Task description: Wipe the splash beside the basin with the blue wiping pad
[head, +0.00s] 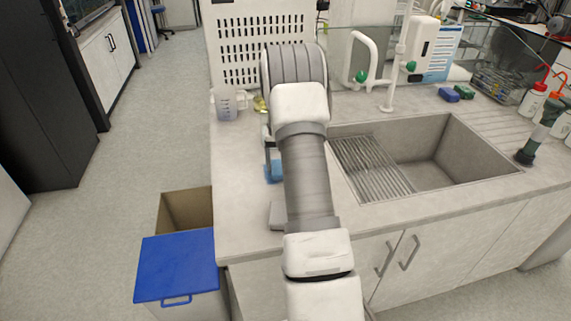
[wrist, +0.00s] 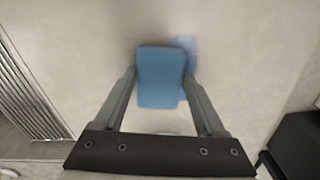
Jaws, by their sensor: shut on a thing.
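The blue wiping pad (wrist: 160,82) is held between the two fingers of my gripper (wrist: 160,90), which is shut on it. The pad is low over the pale counter; I cannot tell whether it touches. A lighter blue, see-through patch, the splash (wrist: 190,46), shows past the pad's upper right side in the wrist view, partly hidden by the pad. In the head view my arm hides most of this spot; some of the pad (head: 274,173) shows left of the arm. The basin (head: 440,155) is right of the arm, and its ribbed rack (wrist: 28,85) shows at left in the wrist view.
A measuring jug (head: 227,104) stands at the counter's back left, before a white drying rack (head: 262,45). Taps (head: 388,85) rise behind the basin. Sponges (head: 455,94) and wash bottles (head: 537,98) are at right. A blue-lidded bin (head: 177,266) stands left of the counter.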

